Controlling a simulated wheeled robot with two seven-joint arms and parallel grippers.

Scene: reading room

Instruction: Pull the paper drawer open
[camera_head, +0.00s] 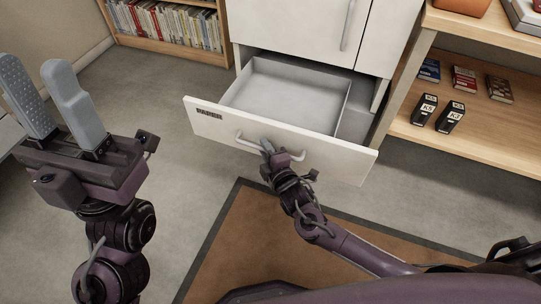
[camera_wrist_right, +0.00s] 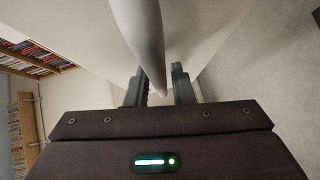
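The paper drawer (camera_head: 330,154) is a white drawer with a dark "PAPER" label at its left, low in a white cabinet. It stands well out from the cabinet, and its grey inside shows empty. Its curved grey handle (camera_head: 296,156) is on the front. My left gripper (camera_head: 52,95) is raised at the left, open and empty, away from the drawer.
A wooden shelf (camera_head: 450,131) at the right holds small boxes and black ink boxes (camera_head: 437,113). A bookcase (camera_head: 170,42) stands at the back left. A brown mat (camera_head: 245,235) lies below the drawer. The grey floor (camera_head: 170,110) left of the drawer is clear.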

